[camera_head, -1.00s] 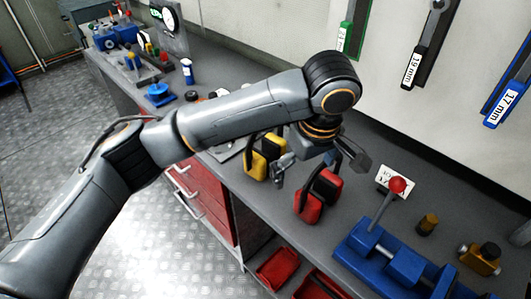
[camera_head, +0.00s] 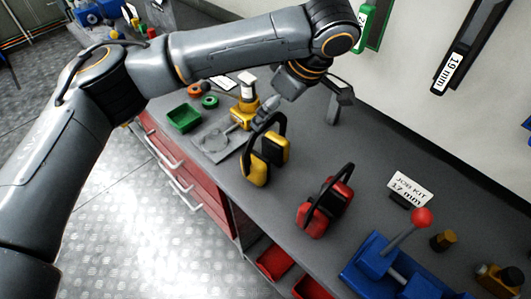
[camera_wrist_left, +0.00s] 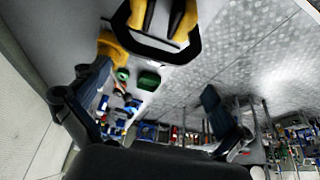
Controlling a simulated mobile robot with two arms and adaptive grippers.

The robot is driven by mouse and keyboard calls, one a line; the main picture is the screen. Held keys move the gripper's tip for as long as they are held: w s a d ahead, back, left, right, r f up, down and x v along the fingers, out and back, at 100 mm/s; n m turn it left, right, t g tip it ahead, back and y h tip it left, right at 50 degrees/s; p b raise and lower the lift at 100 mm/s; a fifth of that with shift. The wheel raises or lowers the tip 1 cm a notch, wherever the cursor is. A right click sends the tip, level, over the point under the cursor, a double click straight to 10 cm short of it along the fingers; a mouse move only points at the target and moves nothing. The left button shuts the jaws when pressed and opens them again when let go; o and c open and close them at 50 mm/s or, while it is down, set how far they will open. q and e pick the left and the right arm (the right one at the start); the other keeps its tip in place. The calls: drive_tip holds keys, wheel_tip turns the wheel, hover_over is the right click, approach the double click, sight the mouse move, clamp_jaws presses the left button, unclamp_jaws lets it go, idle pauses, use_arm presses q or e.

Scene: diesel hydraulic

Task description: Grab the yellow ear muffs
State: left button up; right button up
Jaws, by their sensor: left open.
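The yellow ear muffs (camera_head: 256,172) stand on the grey workbench in the head view, with two yellow cups and a black headband arching up. My left gripper (camera_head: 298,115) is open and empty. In the head view it hangs just beyond the ear muffs, toward the wall, with one finger close to the headband. Whether that finger touches the headband I cannot tell. In the left wrist view the ear muffs (camera_wrist_left: 138,14) are at the top edge, partly cut off, outside the space between the open fingers (camera_wrist_left: 155,85). My right gripper is not in view.
Red ear muffs (camera_head: 341,194) stand to the right on the bench. A blue vise-like tool with a red-knobbed lever (camera_head: 421,217) is farther right. A yellow-and-grey tool (camera_head: 243,115), a green bin (camera_head: 184,117) and a grey plate (camera_head: 212,145) lie to the left. Bench between both ear muffs is clear.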

sight(267, 124)
use_arm(q)
drive_tip(key=p+x, duration=0.1)
drive_tip(key=x, duration=0.1)
drive_tip(key=p+x, duration=0.1)
drive_tip(key=x, duration=0.1)
drive_tip(key=shift+w+f, duration=0.25)
drive_tip(key=shift+w, duration=0.25)
drive_tip(key=x, duration=0.2)
drive_tip(key=shift+a+f+p, duration=0.1)
drive_tip(key=shift+f+p, duration=0.2)
drive_tip(key=shift+p, duration=0.05)
drive_tip(key=shift+w+a+f, duration=0.1)
drive_tip(key=shift+f, duration=0.25)
drive_tip(key=shift+w+f, duration=0.1)
drive_tip(key=shift+f, duration=0.05)
drive_tip(key=shift+c, duration=0.2)
drive_tip(key=c, duration=1.5)
drive_tip(key=shift+c, duration=0.4)
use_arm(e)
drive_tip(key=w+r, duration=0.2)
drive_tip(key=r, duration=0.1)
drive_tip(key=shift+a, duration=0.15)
